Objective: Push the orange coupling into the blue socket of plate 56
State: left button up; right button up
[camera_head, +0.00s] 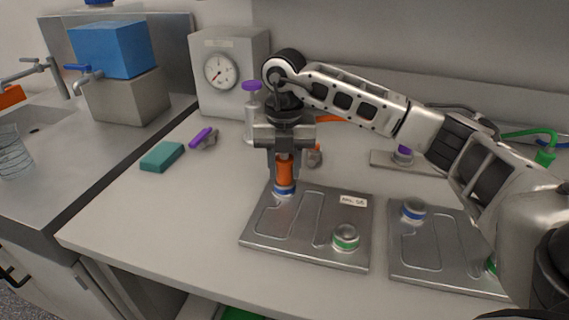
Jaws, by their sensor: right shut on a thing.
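The orange coupling (285,170) is upright between the fingers of my right gripper (284,176), which is shut on it. Its lower end is at the blue socket (284,189) at the back left of the labelled plate (307,245). I cannot tell how deep the coupling sits in the socket. The plate's label (353,201) seems to read 56, in small print. A green-ringed socket (345,238) is at the plate's front right. My left gripper is not in view.
A second plate (437,262) with a blue-ringed socket (413,210) lies at the right, partly behind my right arm. A gauge box (225,75), a purple-topped post (252,110) and a teal block (162,157) stand behind and left. The counter left of the plate is clear.

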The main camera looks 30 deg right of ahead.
jog(key=shift+f, duration=0.1)
jog(key=o, duration=1.7)
notch_tip(320, 180, up, 16)
jog(key=shift+p, duration=0.95)
